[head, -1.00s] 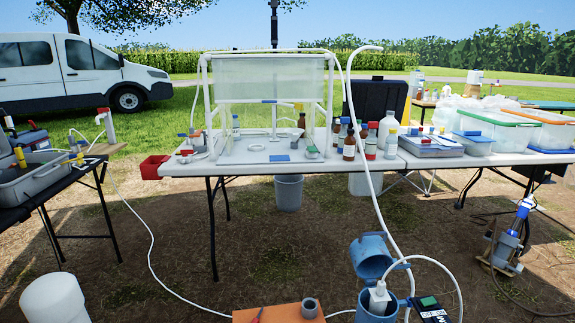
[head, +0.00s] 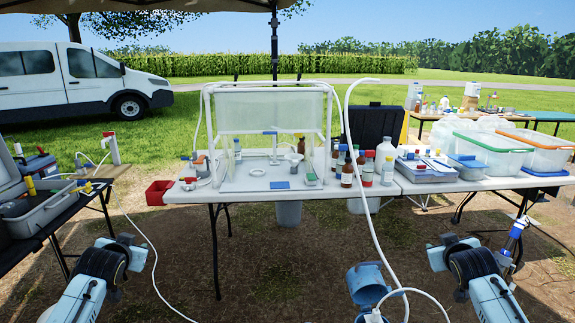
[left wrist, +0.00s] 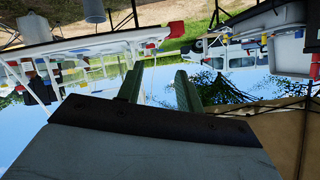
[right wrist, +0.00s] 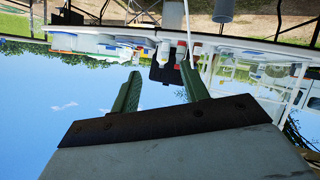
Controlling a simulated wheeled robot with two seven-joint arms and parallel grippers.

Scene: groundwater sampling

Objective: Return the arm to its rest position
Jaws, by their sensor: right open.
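My two arms show at the bottom of the head view, the left arm (head: 100,275) at lower left and the right arm (head: 472,275) at lower right. Both are bent up in front of me, apart from the tables, and their fingers cannot be made out there. In the left wrist view my left gripper (left wrist: 158,85) has its two green fingers apart with nothing between them. In the right wrist view my right gripper (right wrist: 158,85) is also open and empty. Both wrist pictures look upside down, with sky behind the fingers.
A white folding table (head: 240,190) with a clear-walled frame (head: 270,108) and several bottles stands ahead. A dark side table (head: 45,230) is at left. A blue container (head: 367,280) with a white hose stands on the ground between my arms. A blue-topped pump stand (head: 515,240) is near my right arm.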

